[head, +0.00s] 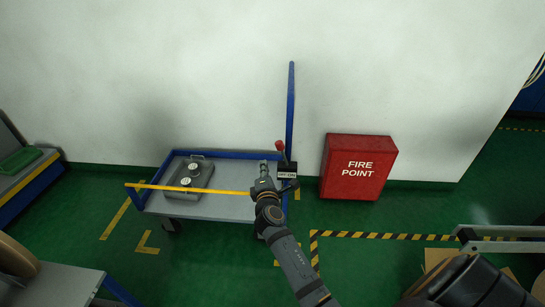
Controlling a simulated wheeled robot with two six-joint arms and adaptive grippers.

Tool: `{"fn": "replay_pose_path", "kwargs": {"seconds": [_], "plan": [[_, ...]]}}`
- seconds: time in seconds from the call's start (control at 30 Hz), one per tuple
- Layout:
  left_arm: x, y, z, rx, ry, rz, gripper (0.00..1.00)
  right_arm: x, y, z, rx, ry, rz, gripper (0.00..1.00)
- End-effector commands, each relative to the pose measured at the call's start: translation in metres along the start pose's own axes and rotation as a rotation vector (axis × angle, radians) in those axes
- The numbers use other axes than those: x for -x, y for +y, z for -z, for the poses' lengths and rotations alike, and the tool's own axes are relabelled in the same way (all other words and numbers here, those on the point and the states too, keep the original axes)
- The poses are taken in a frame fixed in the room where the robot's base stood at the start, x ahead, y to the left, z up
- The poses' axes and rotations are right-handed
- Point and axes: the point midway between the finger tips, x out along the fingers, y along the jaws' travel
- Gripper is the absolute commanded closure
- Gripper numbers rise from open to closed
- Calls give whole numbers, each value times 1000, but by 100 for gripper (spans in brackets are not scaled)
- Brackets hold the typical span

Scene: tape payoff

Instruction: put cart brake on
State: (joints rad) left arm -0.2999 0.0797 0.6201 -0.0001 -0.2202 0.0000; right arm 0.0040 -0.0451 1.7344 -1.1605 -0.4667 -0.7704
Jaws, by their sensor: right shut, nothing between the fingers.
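A low cart (232,207) with a grey deck and blue rails stands against the white wall. A tall blue post (290,110) rises at its right end. A small brake lever with a red knob (279,146) stands up beside the post, above a black box with a white label (287,180). My right gripper (264,166) is shut and empty, just left of the lever and over the cart's right end. A small gap seems to show between gripper and lever; contact is hard to tell. My left gripper is not in view.
A grey case with round white-topped parts (189,175) sits on the cart deck. A yellow bar (200,189) runs along the cart's front. A red fire point box (358,166) stands to the right. Green floor (380,265) is open in front, with striped tape.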

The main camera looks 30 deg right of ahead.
Motion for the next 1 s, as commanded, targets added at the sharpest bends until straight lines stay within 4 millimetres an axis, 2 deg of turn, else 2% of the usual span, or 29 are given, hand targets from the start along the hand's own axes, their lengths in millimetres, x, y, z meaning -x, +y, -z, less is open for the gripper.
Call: {"fn": "replay_pose_path", "kwargs": {"seconds": [0.23, 0.37, 0.8, 0.87, 1.0], "plan": [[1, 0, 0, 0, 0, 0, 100, -1, 0, 0, -2, 2, 2, 100], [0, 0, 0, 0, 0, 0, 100, -12, 0, 0, -2, 3, 1, 100], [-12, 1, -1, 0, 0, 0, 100, -104, -2, 0, -4, 1, 2, 100], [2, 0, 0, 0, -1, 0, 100, -96, 2, -14, 0, 1, 4, 100], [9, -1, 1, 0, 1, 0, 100, -90, 1, -30, -2, 2, 4, 100]]}}
